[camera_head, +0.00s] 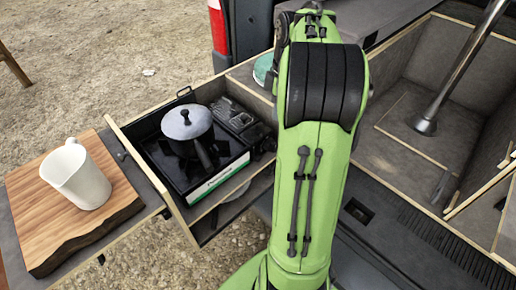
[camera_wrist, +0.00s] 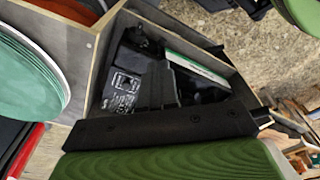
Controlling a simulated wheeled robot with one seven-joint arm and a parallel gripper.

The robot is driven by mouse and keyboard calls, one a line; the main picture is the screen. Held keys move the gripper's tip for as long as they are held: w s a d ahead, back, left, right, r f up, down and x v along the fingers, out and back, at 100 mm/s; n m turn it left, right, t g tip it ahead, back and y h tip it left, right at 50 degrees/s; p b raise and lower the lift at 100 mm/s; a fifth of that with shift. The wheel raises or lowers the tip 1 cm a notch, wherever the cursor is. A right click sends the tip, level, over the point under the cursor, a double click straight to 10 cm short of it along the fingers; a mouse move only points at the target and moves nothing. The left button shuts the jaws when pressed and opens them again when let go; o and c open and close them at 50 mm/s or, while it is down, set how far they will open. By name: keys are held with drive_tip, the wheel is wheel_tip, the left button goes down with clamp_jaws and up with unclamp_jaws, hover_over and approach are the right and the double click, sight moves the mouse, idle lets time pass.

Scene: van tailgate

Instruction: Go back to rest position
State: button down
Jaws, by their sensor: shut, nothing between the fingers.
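My green arm stands upright in the middle of the head view, and my gripper is hidden behind it there. In the wrist view, the dark part of my gripper (camera_wrist: 262,121) shows along the bottom beside my green ribbed link. It is shut with nothing held. Beyond it is the open drawer, with a camping stove and dark gear inside.
The drawer (camera_head: 154,185) is pulled out left of my arm, with a lidded pot (camera_head: 187,122) on the stove (camera_head: 222,178). A white mug (camera_head: 78,177) stands on a wooden board (camera_head: 42,218). Green plates (camera_wrist: 28,85) are close at left. A metal post (camera_head: 460,70) stands right.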

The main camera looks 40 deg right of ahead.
idle(0.5)
drive_tip(key=s+a+r+m+t+p, duration=0.15)
drive_tip(key=a+r, duration=0.25)
drive_tip(key=a, duration=0.5)
drive_tip(key=s+a+r+m+t+p, duration=0.1)
drive_tip(key=s+a+r+m+p, duration=0.3)
drive_tip(key=a, duration=0.6)
drive_tip(key=s+a+m+t, duration=0.2)
drive_tip(key=s+a, duration=0.4)
drive_tip(key=s, duration=0.1)
drive_tip(key=shift+a+f+h, duration=0.25)
drive_tip(key=shift+a+h, duration=0.05)
drive_tip(key=shift+h, duration=0.1)
drive_tip(key=shift+m, duration=0.25)
